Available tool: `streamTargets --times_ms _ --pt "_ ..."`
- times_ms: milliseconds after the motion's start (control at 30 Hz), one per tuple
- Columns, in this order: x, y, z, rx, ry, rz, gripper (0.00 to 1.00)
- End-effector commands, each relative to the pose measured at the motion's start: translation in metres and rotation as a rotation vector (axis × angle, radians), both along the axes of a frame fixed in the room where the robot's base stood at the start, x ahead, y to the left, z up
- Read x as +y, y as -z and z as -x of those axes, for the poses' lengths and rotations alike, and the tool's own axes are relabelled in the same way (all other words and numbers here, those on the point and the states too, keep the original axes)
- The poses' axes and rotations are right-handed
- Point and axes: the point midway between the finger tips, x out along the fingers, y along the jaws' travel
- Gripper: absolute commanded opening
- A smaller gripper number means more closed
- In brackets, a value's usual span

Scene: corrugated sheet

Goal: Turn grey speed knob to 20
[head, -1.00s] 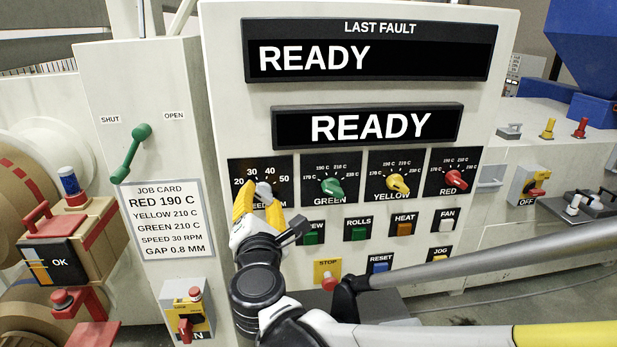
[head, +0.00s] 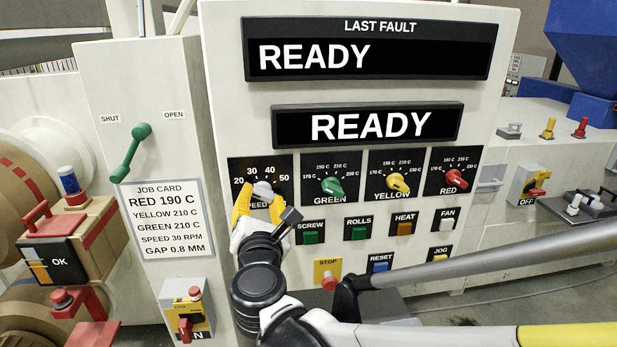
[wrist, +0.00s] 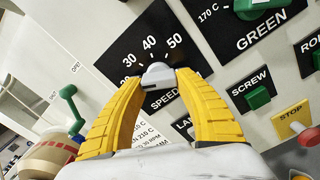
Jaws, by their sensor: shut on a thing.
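The grey speed knob (head: 263,187) sits on a black dial plate (head: 283,165) at the left of the control panel, with a scale from 20 to 50. My gripper (head: 261,193) has its two yellow fingers closed on either side of the knob. In the wrist view the grey knob (wrist: 157,73) sits between the fingertips of my gripper (wrist: 157,82), with 30, 40 and 50 showing above it. The 20 mark is partly cut off by a finger there. The knob's exact pointing direction is hard to tell.
Green (head: 332,187), yellow (head: 398,183) and red (head: 454,179) temperature knobs stand right of the speed dial. Push buttons lie below, including a green screw button (head: 310,237) and a red stop button (head: 329,281). A job card (head: 163,220) is at the left.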

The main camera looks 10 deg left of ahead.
Motion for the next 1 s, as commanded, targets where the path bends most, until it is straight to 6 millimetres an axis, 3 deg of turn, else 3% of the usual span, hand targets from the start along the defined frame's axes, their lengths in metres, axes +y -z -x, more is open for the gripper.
streamTargets --times_ms 33,67,100,133,433,567,1000 --pt "0.0 -0.001 0.0 -0.002 0.0 0.002 0.1" --pt "0.0 -0.001 0.0 -0.002 0.0 0.002 0.46" --pt "0.0 -0.001 0.0 -0.001 0.0 0.002 0.58" --pt "0.0 -0.001 0.0 -0.001 0.0 0.002 0.63" --pt "0.0 0.0 0.001 0.0 0.0 0.0 0.63" --pt "-0.002 0.0 0.012 0.0 -0.002 0.0 0.63" --pt "-0.022 0.0 0.099 0.0 -0.004 0.0 0.63"
